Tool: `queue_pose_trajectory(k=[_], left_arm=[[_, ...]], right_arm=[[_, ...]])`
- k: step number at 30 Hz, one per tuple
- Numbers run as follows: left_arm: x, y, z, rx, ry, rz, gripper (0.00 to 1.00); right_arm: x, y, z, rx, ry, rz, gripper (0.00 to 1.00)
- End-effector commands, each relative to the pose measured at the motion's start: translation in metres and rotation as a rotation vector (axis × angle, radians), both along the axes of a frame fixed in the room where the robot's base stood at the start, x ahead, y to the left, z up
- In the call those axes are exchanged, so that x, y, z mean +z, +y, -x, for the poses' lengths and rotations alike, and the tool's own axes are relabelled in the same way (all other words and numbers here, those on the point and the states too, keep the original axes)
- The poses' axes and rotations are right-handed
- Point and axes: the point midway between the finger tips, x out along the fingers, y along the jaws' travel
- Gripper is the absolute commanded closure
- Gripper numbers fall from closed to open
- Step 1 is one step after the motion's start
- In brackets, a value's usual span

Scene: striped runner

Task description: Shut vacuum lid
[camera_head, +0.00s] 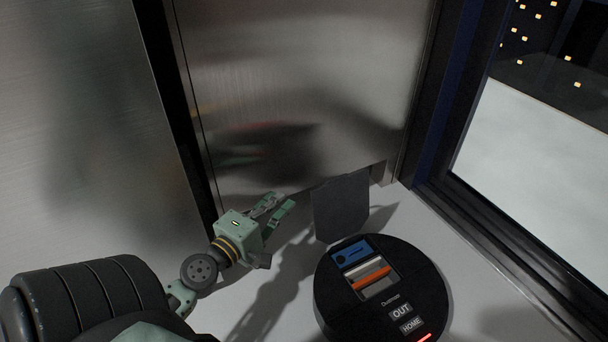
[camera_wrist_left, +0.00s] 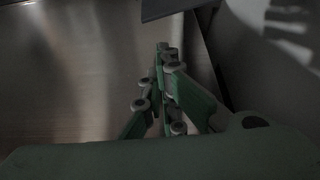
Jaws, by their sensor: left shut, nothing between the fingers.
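The round black robot vacuum (camera_head: 330,291) sits on the pale floor in the head view. Its dark grey lid (camera_head: 340,208) stands raised at the far edge, which leaves the blue, white and orange parts inside uncovered. The lid's dark edge also shows at the top of the left wrist view (camera_wrist_left: 172,8). My green left gripper (camera_head: 282,203) is to the left of the lid, apart from it in the head view. It is shut and empty; its fingers also show in the left wrist view (camera_wrist_left: 165,90). My right gripper is not in view.
Brushed metal panels (camera_head: 300,90) stand behind the vacuum and lid, close to my left gripper. A dark-framed window (camera_head: 530,150) borders the floor on the right. Bare floor (camera_head: 410,220) lies between vacuum and window frame.

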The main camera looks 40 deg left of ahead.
Motion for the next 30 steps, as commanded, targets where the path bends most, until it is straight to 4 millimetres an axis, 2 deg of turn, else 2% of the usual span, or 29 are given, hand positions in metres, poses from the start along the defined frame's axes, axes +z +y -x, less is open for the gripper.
queue_pose_trajectory(k=[5,10,15,19,20,21,24,30], left_arm=[[0.006,0.003,-0.024,-0.002,-0.002,-0.002,1.00],[0.005,0.007,-0.061,-0.001,-0.001,-0.004,1.00],[0.001,0.010,-0.096,-0.001,-0.001,-0.004,1.00],[-0.001,0.013,-0.117,0.000,-0.001,-0.004,1.00],[-0.001,0.014,-0.120,0.001,0.001,-0.004,1.00],[-0.002,0.005,-0.116,-0.003,0.003,-0.001,1.00],[-0.002,-0.003,-0.113,-0.001,0.002,-0.002,1.00],[-0.001,-0.007,-0.112,0.000,0.001,-0.002,1.00]], right_arm=[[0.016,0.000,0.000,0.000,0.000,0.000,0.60],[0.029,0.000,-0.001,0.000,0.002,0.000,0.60],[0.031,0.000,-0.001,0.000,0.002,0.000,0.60],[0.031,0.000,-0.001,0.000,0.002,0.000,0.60],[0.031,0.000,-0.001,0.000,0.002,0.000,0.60],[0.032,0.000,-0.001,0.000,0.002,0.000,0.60],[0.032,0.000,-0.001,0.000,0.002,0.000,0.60],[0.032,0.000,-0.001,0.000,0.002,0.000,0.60]])
